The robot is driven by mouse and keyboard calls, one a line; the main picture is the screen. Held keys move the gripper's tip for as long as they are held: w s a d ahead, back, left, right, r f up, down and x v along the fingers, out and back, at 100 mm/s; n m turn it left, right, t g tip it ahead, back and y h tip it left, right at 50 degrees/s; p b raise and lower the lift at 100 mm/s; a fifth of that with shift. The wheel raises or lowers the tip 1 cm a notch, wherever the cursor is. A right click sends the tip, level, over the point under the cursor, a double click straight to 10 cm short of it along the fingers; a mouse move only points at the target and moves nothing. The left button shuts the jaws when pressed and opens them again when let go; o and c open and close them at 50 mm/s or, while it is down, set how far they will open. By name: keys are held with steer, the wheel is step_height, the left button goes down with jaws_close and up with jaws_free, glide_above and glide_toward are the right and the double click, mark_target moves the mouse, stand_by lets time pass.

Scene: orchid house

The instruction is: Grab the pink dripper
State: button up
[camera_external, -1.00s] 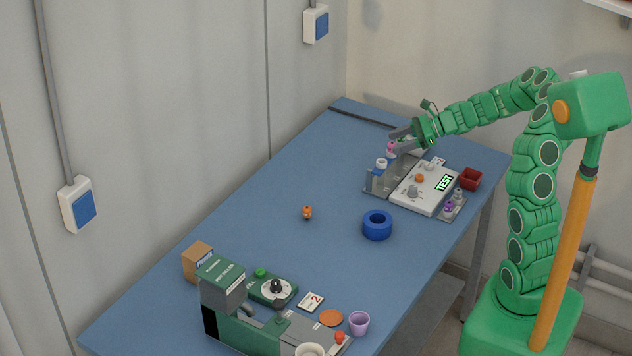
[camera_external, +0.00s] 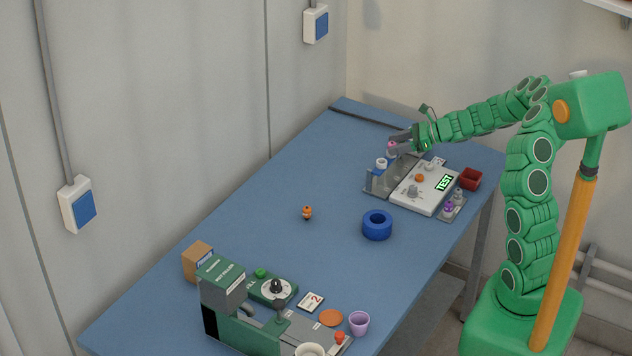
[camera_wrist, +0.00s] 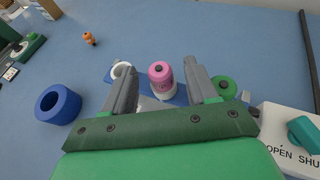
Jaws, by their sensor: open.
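The pink dripper (camera_wrist: 161,77) stands upright in the wrist view, with a pink top, a dark centre and a paler lower part. In the external view its pink top (camera_external: 392,144) shows at the far end of the grey test station. My gripper (camera_wrist: 158,72) is open, and the pink dripper stands between its two grey fingers, nearer the right one. No finger clearly touches it. In the external view my gripper (camera_external: 398,143) is at the dripper, partly covering it.
A white-topped dripper (camera_external: 381,163) stands close by on the left, and a green one (camera_wrist: 225,87) is beside the right finger. The white test box (camera_external: 427,190), red bin (camera_external: 471,179) and blue ring (camera_external: 377,225) are near. An orange dripper (camera_external: 307,212) stands on open table.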

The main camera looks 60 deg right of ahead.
steer(key=shift+x, duration=1.8)
steer(key=shift+r, duration=0.1)
steer(key=c, duration=1)
